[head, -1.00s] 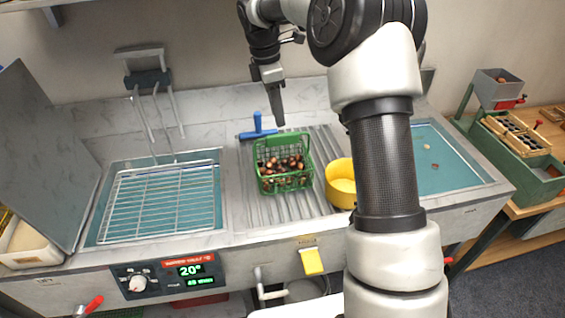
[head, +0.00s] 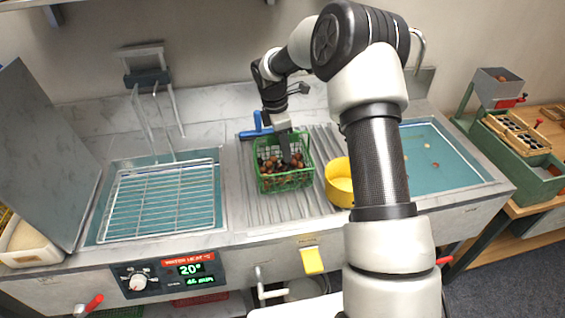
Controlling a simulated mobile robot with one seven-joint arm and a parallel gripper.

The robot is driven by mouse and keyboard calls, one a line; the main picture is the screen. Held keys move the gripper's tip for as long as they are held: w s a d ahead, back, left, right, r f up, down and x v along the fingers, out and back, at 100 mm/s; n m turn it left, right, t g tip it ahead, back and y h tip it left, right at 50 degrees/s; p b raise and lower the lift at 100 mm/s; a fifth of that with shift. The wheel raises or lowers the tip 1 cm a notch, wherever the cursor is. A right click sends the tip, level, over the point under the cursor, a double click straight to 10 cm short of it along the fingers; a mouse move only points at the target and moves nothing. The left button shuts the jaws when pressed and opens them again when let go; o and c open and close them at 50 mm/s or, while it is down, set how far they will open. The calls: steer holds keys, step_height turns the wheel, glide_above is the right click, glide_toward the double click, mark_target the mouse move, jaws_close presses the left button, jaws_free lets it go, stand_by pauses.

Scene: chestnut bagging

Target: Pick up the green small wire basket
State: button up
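The green small wire basket (head: 286,183) stands on the ribbed metal drainboard in the middle of the counter, with several brown chestnuts in it. My gripper (head: 286,158) points down from above, its fingers at the basket's back part and overlapping its rim in this view. The gripper hides part of the back rim and some chestnuts. I cannot tell whether the fingers are apart or closed, or whether they touch the basket.
A blue-handled tool (head: 256,127) lies behind the basket. A yellow round container (head: 339,183) stands close to its right. A wire rack (head: 160,200) covers the left basin. A teal basin (head: 445,160) is at the right, partly behind my arm.

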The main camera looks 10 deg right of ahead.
steer(key=shift+f, duration=0.1)
jaws_close()
stand_by(1.3)
